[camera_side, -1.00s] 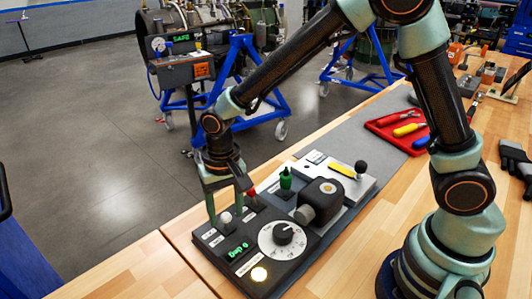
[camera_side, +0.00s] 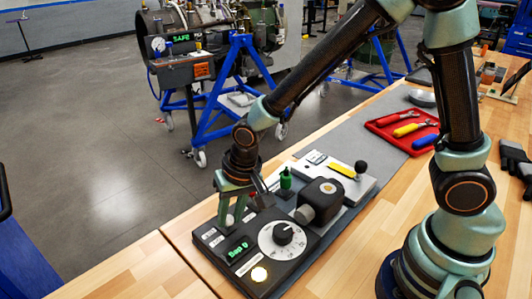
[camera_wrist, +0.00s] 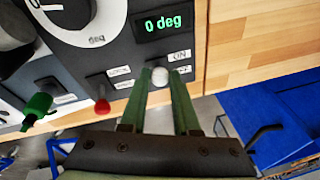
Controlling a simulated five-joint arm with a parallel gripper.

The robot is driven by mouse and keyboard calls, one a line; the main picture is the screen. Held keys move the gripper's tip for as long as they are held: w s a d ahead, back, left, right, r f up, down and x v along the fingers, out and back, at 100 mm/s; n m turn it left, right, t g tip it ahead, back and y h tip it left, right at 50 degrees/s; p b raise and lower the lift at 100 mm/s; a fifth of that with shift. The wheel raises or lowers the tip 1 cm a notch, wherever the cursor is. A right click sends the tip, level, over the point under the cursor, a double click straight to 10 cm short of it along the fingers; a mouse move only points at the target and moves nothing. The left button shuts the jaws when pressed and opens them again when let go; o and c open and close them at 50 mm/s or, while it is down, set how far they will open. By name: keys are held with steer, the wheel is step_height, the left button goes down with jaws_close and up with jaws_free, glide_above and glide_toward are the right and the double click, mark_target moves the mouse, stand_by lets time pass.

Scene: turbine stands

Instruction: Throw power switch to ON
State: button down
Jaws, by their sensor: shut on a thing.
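The power switch is a small lever with a white ball knob (camera_wrist: 160,77) on the dark control box (camera_side: 217,252). An ON label (camera_wrist: 180,56) is beside it in the wrist view. My gripper (camera_wrist: 161,84) has its two green fingers closed on either side of the white knob. In the side view my gripper (camera_side: 233,213) reaches down to the left back corner of the box, and the knob (camera_side: 228,219) shows partly between the fingers. The lever's stem is hidden, so I cannot tell its tilt.
A red-knobbed lever (camera_wrist: 101,105) stands close beside the switch, and a green valve handle (camera_side: 286,178) is further along. The box carries a white dial (camera_side: 282,240). A red tool tray (camera_side: 401,130) lies behind. Bare wood is left of the box.

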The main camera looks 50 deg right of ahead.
steer(key=shift+s+a+f, duration=0.1)
steer(key=shift+s+f, duration=0.05)
steer(key=shift+s, duration=0.15)
steer(key=c, duration=0.7)
jaws_free()
steer(key=shift+r, duration=0.35)
steer(key=v, duration=1.1)
steer(key=shift+s+r, duration=0.15)
steer(key=shift+s, duration=0.1)
steer(key=shift+d, duration=0.3)
steer(key=s+d+r+n+t, duration=0.1)
steer(key=d+r, duration=0.1)
steer(key=d, duration=0.3)
steer(key=s+d+r+n+t, duration=0.1)
steer(key=s+d+r, duration=0.1)
steer(key=d, duration=0.3)
steer(key=s+d+r+n+t+h, duration=0.1)
steer(key=d+r, duration=0.1)
steer(key=d, duration=0.3)
steer(key=shift+s+d, duration=0.15)
steer(key=shift+d, duration=0.05)
